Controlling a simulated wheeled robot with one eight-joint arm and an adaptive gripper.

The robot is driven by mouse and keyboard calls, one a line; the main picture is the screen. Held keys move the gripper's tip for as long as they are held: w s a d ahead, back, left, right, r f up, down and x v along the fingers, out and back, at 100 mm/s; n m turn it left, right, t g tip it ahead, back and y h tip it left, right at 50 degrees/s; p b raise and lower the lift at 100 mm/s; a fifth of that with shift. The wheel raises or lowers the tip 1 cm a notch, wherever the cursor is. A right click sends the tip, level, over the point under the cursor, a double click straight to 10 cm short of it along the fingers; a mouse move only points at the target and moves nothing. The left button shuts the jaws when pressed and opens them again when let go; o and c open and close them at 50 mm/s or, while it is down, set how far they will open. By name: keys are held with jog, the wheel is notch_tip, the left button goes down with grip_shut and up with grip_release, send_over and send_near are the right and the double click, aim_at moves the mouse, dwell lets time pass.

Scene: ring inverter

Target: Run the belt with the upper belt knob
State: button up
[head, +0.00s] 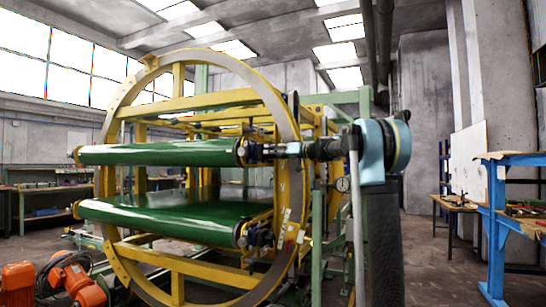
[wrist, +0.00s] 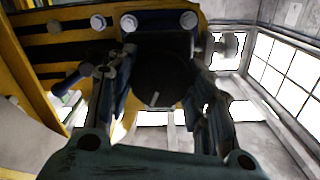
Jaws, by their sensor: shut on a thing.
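The ring inverter is a large yellow ring frame (head: 290,100) with two green belts through it. The upper belt (head: 160,154) and the lower belt (head: 160,220) lie one above the other, with a gap between them. My gripper (head: 262,152) reaches in from the right to the near right end of the upper belt. In the wrist view its two fingers stand either side of a dark round knob (wrist: 158,82), the upper belt knob, and are shut on it. In the head view the gripper mostly hides this knob. A lower knob (head: 252,236) shows at the lower belt's end.
Orange motors (head: 72,276) stand on the floor at lower left. A blue workbench (head: 500,200) is at the right, with a wooden table (head: 453,203) behind it. Floor between my arm and the workbench looks clear.

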jog(key=n, duration=0.3)
jog(key=shift+n, duration=2.1)
jog(key=o, duration=1.1)
jog(key=v, duration=1.2)
